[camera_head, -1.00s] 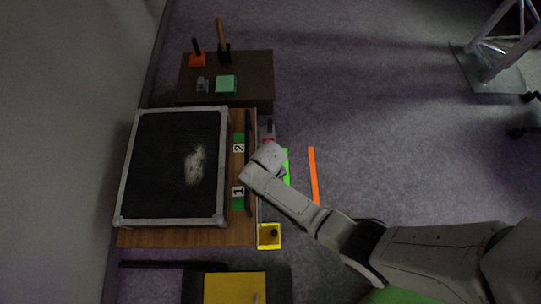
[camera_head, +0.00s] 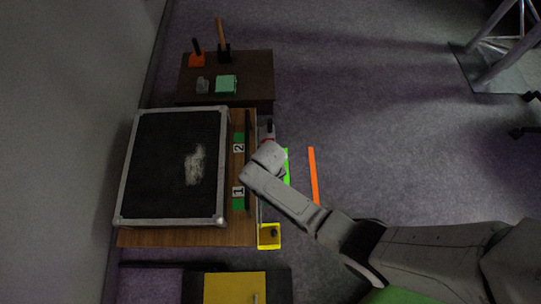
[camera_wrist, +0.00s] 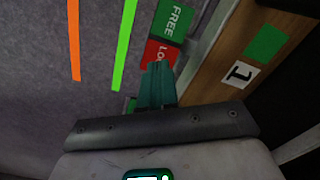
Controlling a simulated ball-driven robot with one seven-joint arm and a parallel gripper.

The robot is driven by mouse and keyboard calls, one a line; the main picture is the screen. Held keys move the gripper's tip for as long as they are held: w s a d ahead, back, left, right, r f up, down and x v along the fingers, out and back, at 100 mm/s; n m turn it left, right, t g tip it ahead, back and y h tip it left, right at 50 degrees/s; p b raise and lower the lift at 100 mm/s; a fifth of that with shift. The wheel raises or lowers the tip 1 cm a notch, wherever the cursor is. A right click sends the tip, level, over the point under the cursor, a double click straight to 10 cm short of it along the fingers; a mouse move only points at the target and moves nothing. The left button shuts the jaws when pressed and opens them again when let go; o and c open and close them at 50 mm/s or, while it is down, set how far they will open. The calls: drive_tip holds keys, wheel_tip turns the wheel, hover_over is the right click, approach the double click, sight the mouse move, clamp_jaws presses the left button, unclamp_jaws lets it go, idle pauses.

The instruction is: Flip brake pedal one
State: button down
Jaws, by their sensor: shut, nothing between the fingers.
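A yellow-framed unit with a dark knob (camera_head: 269,236) sits at the front edge of the wooden bench by the number 1 plate (camera_head: 238,191); I cannot tell whether it is brake pedal one. A similar unit with a dark knob (camera_head: 268,126) is near the number 2 plate (camera_head: 239,148). In the wrist view my gripper (camera_wrist: 157,68) has its teal fingers shut together and empty. The fingertips overlap a red label reading "LO…" (camera_wrist: 158,53), beside a green FREE label (camera_wrist: 175,20). I cannot tell whether they touch anything. The arm hides the gripper in the head view.
A black case with a metal frame (camera_head: 172,220) lies on the wooden bench (camera_head: 145,237). A dark side table (camera_head: 258,80) holds several small items. Orange (camera_head: 313,175) and green (camera_head: 287,165) strips mark the floor. The floor to the right is open up to a truss stand (camera_head: 485,75).

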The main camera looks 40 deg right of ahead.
drive_tip(key=shift+f+b, duration=1.4)
drive_tip(key=shift+f, duration=0.4)
idle(0.9)
drive_tip(key=shift+r, duration=0.2)
wheel_tip(320, 180, up, 7)
drive_tip(key=p, duration=0.7)
drive_tip(key=shift+f, duration=0.1)
idle(0.5)
drive_tip(key=s+d+r+t, duration=0.1)
drive_tip(key=s+d+r, duration=0.3)
drive_tip(key=s+r, duration=0.55)
drive_tip(key=s+d+r, duration=0.4)
drive_tip(key=s+r, duration=0.3)
drive_tip(key=r, duration=0.6)
wheel_tip(320, 180, up, 28)
drive_tip(key=p, duration=2.7)
drive_tip(key=shift+f+n, duration=0.15)
drive_tip(key=shift+n, duration=0.25)
drive_tip(key=shift+a, duration=0.1)
